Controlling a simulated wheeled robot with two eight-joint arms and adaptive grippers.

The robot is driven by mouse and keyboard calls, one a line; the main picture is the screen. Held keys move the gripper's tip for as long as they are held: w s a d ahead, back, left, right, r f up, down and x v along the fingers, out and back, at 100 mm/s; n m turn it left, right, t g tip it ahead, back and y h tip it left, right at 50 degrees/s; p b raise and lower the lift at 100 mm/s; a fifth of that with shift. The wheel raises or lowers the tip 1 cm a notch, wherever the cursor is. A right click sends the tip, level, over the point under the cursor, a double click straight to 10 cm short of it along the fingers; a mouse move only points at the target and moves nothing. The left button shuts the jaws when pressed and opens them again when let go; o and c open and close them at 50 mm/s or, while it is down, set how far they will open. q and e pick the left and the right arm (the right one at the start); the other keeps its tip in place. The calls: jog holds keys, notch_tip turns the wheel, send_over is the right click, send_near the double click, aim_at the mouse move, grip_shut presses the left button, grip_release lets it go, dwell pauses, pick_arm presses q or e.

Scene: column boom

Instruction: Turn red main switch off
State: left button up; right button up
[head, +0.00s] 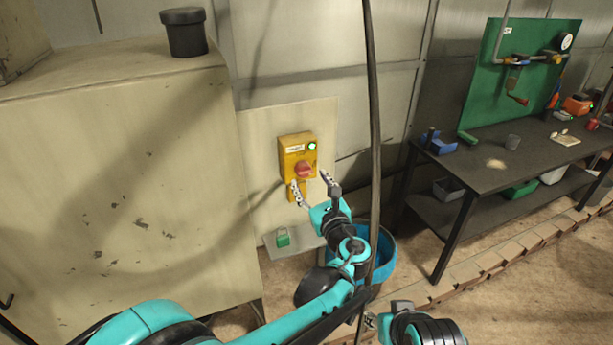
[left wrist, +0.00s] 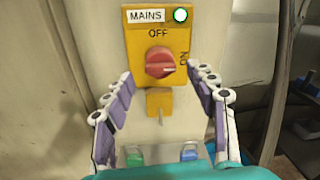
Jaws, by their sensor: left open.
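The red main switch (head: 304,169) is a round knob on a yellow box (head: 291,148) fixed to a pale wall panel. In the left wrist view the red knob (left wrist: 160,62) sits below the word OFF, with ON at its right. Its pale mark lies toward the right, the ON side.
A large beige cabinet (head: 110,180) stands close at the left. A dark cable (head: 374,110) hangs right of the switch. A blue bin (head: 383,255) stands below. A small ledge holds a green padlock (head: 282,238). A workbench (head: 480,165) with tools stands at the right.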

aim_at(306, 175)
pick_arm(q)
jog(key=shift+x, duration=1.85)
jog(key=shift+c, duration=0.3)
jog(key=c, duration=1.1)
